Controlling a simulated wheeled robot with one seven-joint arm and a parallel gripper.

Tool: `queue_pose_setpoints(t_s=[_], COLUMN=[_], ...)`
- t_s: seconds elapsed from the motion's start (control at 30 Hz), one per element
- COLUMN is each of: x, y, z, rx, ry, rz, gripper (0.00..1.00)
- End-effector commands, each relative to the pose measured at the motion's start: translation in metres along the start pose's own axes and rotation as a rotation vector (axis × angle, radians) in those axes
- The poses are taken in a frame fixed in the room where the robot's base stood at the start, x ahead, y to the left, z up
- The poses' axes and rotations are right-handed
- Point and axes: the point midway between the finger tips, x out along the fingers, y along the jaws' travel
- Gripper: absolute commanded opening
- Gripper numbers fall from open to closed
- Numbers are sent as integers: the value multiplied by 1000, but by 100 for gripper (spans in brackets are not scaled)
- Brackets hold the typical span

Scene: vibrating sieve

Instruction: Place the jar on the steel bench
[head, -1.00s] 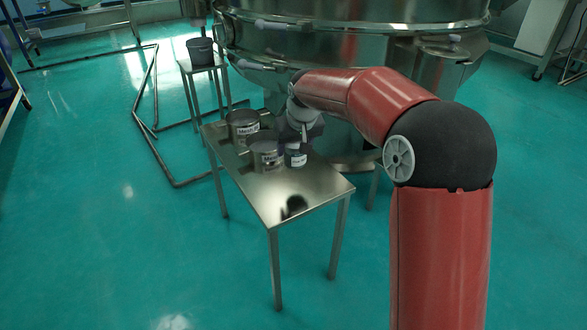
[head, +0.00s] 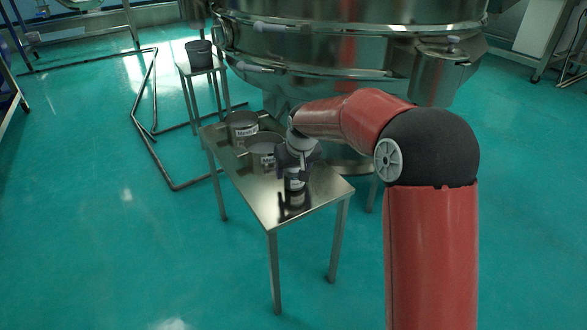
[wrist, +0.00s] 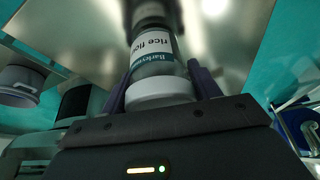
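The jar is clear with a white lid and a label reading "rice flour". In the wrist view the jar (wrist: 155,60) is between my gripper's two fingers (wrist: 160,88), which close on it at the lid. In the head view my gripper (head: 298,168) is above the front part of the steel bench (head: 325,190), with the jar (head: 295,188) upright below it. The jar's base is at or just above the bench top; I cannot tell if it touches. The bench mirrors it.
Two larger grey labelled tins, one farther back (head: 243,126) and one nearer (head: 264,152), stand on the bench left of my gripper. The big steel sieve (head: 340,60) rises behind. A dark bucket (head: 199,54) stands on a small stand. The bench's front end is clear.

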Motion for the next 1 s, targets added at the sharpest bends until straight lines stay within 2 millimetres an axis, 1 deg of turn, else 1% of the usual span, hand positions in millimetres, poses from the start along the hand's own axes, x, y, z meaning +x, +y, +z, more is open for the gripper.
queue_pose_setpoints(t_s=[0.03,0.1,0.13,0.37,0.5,0.57,0.9,1.0], x=[0,0,0,-1,-9,-18,-89,-105], y=[0,0,0,0,0,0,0,0], z=[0,0,0,0,-2,-2,-2,-2], rx=[0,0,0,0,0,0,1,0], ry=[0,0,0,0,1,2,4,2], rz=[0,0,0,0,0,1,1,1], gripper=[69,78,79,79,79,79,79,79])
